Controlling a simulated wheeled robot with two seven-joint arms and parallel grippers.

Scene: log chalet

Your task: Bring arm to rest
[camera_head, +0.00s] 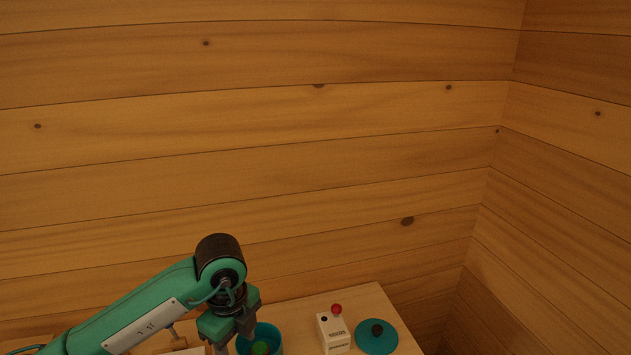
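My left arm (135,310) comes in from the lower left, green with a dark joint. Its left gripper (234,338) points down at the bottom of the view, beside and partly in front of a teal pot (270,334). A green round thing (260,348) shows inside the pot. The fingertips are small and dark near the bottom edge, so I cannot tell how far apart they are. My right gripper is not in view.
A light wooden table (310,305) stands against the plank wall. On it are a white box (335,335) with a red ball-shaped top (336,309) and a teal lid (374,343) with a dark knob. A log wall (560,200) closes off the right side.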

